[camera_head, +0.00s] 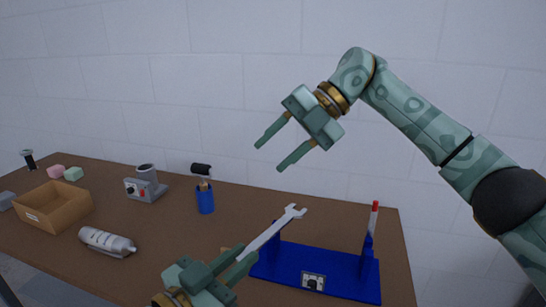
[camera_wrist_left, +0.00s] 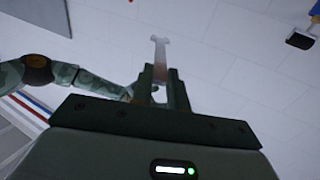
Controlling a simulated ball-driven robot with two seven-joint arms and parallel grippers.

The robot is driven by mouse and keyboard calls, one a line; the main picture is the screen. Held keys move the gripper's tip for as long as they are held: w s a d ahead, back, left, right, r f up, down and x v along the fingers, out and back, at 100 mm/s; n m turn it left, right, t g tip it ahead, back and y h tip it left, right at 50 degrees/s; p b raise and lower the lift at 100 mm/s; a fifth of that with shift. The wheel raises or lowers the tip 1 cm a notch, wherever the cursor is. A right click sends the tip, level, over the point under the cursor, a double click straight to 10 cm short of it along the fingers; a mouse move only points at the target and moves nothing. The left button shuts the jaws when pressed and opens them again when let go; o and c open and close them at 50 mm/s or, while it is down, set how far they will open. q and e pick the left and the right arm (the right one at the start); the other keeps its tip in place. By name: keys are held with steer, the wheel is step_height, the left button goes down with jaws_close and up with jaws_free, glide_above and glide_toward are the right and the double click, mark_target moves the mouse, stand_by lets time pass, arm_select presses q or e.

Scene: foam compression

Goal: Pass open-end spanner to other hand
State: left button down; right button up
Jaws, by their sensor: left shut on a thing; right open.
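The open-end spanner (camera_head: 272,231) is a pale metal tool, held slanting up to the right with its open jaw at the upper end. My left gripper (camera_head: 240,262) is shut on its lower part, at the bottom of the head view. In the left wrist view the spanner (camera_wrist_left: 160,50) sticks out beyond the fingers of my left gripper (camera_wrist_left: 162,80). My right gripper (camera_head: 268,156) is open and empty, higher up and apart from the spanner, with its fingers pointing down to the left. The spanner's lower end is hidden by the left gripper.

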mark_target(273, 226)
arm_select(q)
steer(key=shift+a, duration=0.15)
steer(key=shift+s, duration=0.1)
arm_select(e)
steer(key=s+f+m+h, duration=0.1)
steer(key=f+m+h, duration=0.1)
steer(key=f+h, duration=0.1)
steer(key=s+f+m+t+h, duration=0.1)
steer(key=f+m+h, duration=0.1)
steer(key=f, duration=0.3)
steer(key=s+a+f+m+t+h, duration=0.1)
steer(key=f+m+h, duration=0.1)
steer(key=f+h, duration=0.2)
steer(key=shift+s+a+h, duration=0.1)
steer(key=shift+s+h, duration=0.3)
arm_select(q)
steer(key=shift+d, duration=0.2)
arm_select(e)
jaws_close()
arm_select(q)
steer(key=c, duration=1.3)
jaws_free()
steer(key=shift+r, duration=0.1)
